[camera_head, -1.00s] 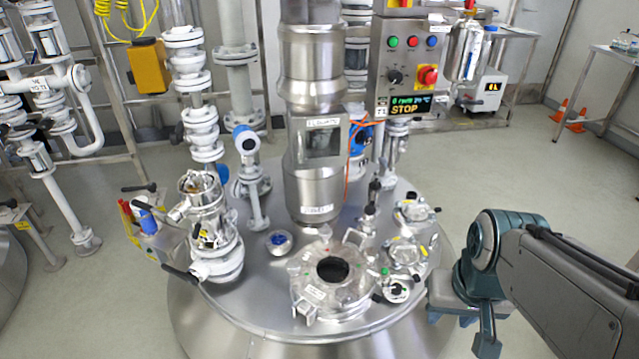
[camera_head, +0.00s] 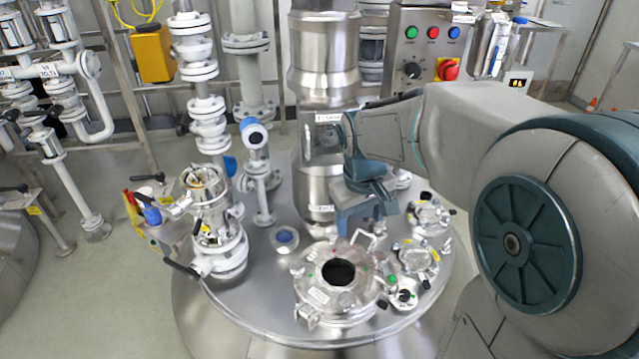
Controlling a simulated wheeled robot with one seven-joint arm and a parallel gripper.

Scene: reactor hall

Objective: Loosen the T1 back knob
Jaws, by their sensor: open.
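The round steel hatch (camera_head: 318,288) with a dark central opening sits on the domed reactor top (camera_head: 255,315). Small fittings and coloured dots ring it, and a bent metal handle (camera_head: 362,238) stands at its back right. I cannot tell which fitting is the T1 back knob; my gripper and arm cover part of the area behind the hatch. My gripper (camera_head: 366,222) points down, open, with its fingers just above and behind the hatch. Nothing shows between the fingers, and whether they touch anything is unclear.
A tall steel column (camera_head: 318,180) stands close behind and left of my gripper. Sight-glass fittings (camera_head: 418,255) crowd the right of the hatch. A valve assembly (camera_head: 215,225) stands at the left.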

